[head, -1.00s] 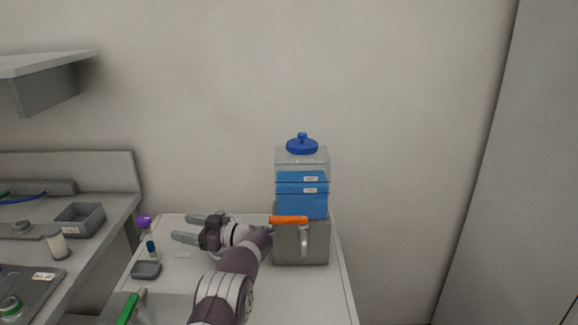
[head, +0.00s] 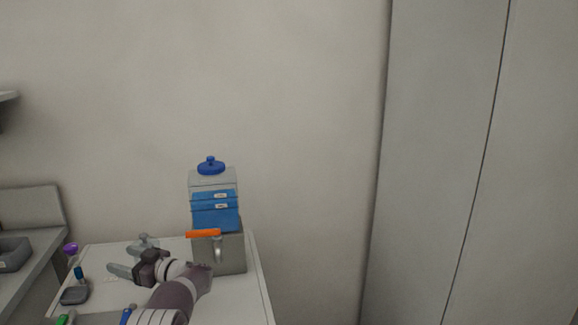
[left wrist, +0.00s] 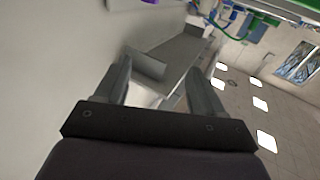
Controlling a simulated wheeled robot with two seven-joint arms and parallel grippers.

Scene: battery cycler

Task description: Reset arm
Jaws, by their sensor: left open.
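My left gripper (head: 130,258) is open above the white table (head: 252,300) in the head view. Its two fingers are spread apart with nothing between them. The left wrist view also shows the open left gripper (left wrist: 160,82), its fingers apart and a blurred grey bench behind them. My left arm comes up from the bottom of the head view. My right gripper is not in view.
A grey box (head: 233,255) with an orange handle (head: 203,233) stands right of the gripper, holding blue packs (head: 215,215) under a blue-knobbed lid (head: 210,166). A small grey dish (head: 74,296) lies at left. A tall grey cabinet (head: 440,160) fills the right.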

